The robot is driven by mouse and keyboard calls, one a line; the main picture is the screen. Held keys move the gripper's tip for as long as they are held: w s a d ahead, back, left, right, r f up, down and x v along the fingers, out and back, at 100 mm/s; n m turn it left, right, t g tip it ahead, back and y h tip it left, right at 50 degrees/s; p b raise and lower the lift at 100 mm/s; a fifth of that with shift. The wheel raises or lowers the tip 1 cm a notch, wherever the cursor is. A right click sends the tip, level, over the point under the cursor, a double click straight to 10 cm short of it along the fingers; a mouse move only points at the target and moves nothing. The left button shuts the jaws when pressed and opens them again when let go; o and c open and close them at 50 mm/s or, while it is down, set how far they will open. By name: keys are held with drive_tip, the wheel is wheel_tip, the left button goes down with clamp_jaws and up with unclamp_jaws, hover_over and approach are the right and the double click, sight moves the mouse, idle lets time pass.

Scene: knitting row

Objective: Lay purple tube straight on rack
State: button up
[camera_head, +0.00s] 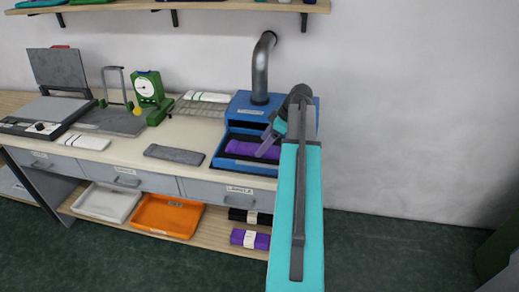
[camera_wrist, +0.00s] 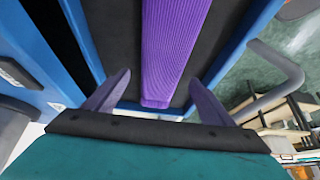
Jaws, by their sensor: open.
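The purple ribbed tube (camera_head: 250,149) lies in the open front of a blue machine (camera_head: 226,133) with a metal pipe on top. In the wrist view the tube (camera_wrist: 172,50) runs lengthwise on a dark bed (camera_wrist: 112,30). My gripper (camera_head: 268,139) is at the machine's front opening, by the tube's right part. In the wrist view my gripper (camera_wrist: 159,79) is open, its two purple fingers either side of the tube's near end with gaps. The far end of the tube is out of that view. A wire rack (camera_head: 197,109) stands on the table left of the machine.
A white striped folded piece (camera_head: 207,96) lies behind the rack. A grey slab (camera_head: 174,154) lies at the table's front edge, a green dial scale (camera_head: 149,90) farther left. Trays and a purple bundle (camera_head: 250,239) are on the lower shelf. The machine's blue walls flank my gripper closely.

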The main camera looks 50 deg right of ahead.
drive_tip(key=shift+x, duration=1.05)
drive_tip(key=c, duration=1.2)
drive_tip(key=shift+c, duration=0.2)
drive_tip(key=shift+r, duration=0.2)
wheel_tip(320, 180, up, 10)
drive_tip(key=b, duration=0.1)
drive_tip(key=shift+b, duration=0.3)
drive_tip(key=shift+f, duration=0.2)
